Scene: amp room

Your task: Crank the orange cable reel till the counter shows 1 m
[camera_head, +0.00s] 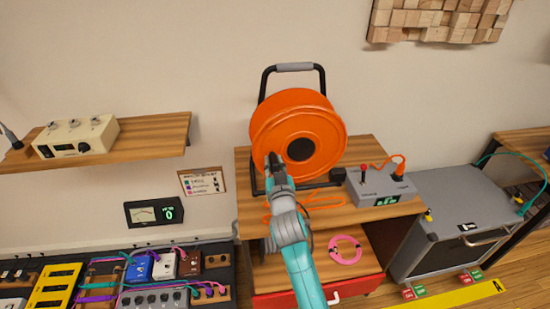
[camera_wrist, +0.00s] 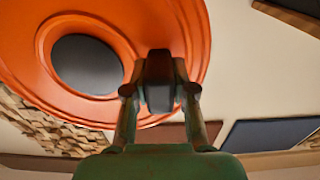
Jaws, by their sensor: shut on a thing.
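The orange cable reel (camera_head: 275,118) stands upright in a black frame with a grey top grip on the wooden shelf unit. It fills the upper left of the wrist view (camera_wrist: 130,30), with its dark hub (camera_wrist: 87,63). My gripper (camera_head: 274,166) is at the lower left of the reel's face. In the wrist view my gripper (camera_wrist: 159,88) is shut on the dark crank handle (camera_wrist: 158,70), in front of the orange rim. A grey box with a small green display (camera_head: 386,201) sits right of the reel; its digits are too small to read surely.
Orange cable (camera_head: 322,198) lies below the reel. A pink coil (camera_head: 345,250) is on the lower shelf. A grey amp (camera_head: 455,215) stands at the right, and a pedalboard (camera_head: 150,280) at the lower left. A wall meter (camera_head: 154,212) shows a green 0.

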